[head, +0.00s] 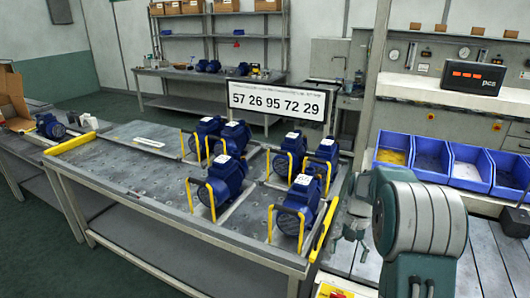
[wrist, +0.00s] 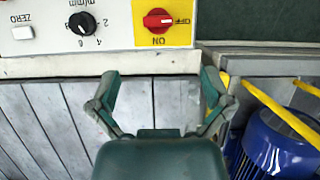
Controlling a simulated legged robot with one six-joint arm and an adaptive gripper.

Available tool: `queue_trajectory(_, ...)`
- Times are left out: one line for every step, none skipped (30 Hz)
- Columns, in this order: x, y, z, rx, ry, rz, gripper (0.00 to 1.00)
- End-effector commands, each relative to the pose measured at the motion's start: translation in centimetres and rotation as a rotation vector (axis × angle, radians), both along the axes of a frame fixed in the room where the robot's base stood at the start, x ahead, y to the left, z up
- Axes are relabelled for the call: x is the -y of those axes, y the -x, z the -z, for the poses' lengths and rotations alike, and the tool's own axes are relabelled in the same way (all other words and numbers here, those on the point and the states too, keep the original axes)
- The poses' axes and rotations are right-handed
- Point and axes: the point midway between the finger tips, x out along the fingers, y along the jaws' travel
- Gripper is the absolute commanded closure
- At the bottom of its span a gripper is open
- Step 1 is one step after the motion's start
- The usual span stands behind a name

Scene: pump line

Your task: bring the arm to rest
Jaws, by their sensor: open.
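My gripper (wrist: 160,78) is open in the wrist view, its two fingers spread wide with nothing between them. It is above grey slatted boards (wrist: 55,125), facing a panel with a red ON/OFF switch (wrist: 158,20) and a black knob (wrist: 82,23). In the head view my gripper (head: 350,232) is small and partly hidden by my arm, just right of the pump table's yellow end strip (head: 326,228). My teal and grey arm is folded at the lower right.
Several blue pumps with yellow handles stand on the metal table (head: 130,185); one pump (wrist: 275,145) is close to my gripper's right. Blue bins (head: 470,168) stand behind my arm at the right. A number sign (head: 277,107) stands at the table's back.

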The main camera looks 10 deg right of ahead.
Motion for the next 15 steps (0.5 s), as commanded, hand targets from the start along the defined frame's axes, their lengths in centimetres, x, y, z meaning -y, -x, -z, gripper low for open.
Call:
queue_trajectory(-0.5,0.2,-1.1,0.023,0.009,-0.013,0.0)
queue_trajectory(-0.9,0.4,-1.8,0.038,0.015,-0.023,0.0)
queue_trajectory(-1.5,0.8,-2.9,0.06,0.023,-0.039,0.0)
queue_trajectory(-1.9,1.1,-3.7,0.08,0.03,-0.05,0.0)
queue_trajectory(-2.4,1.5,-4.5,0.1,0.038,-0.063,0.0)
queue_trajectory(-3.1,2.0,-5.6,0.125,0.047,-0.08,0.0)
queue_trajectory(-3.5,2.4,-6.3,0.145,0.054,-0.093,0.0)
queue_trajectory(-3.9,2.8,-7.0,0.164,0.061,-0.105,0.0)
queue_trajectory(-4.6,3.4,-7.9,0.19,0.07,-0.124,0.0)
queue_trajectory(-5.0,3.9,-8.6,0.209,0.076,-0.136,0.0)
queue_trajectory(-5.4,4.4,-9.2,0.228,0.084,-0.149,0.0)
queue_trajectory(-6.0,5.0,-10.1,0.255,0.092,-0.165,0.0)
queue_trajectory(-6.5,5.5,-10.6,0.275,0.099,-0.178,0.0)
queue_trajectory(-6.9,6.1,-11.2,0.293,0.104,-0.191,0.0)
queue_trajectory(-7.5,6.8,-11.8,0.319,0.113,-0.209,0.0)
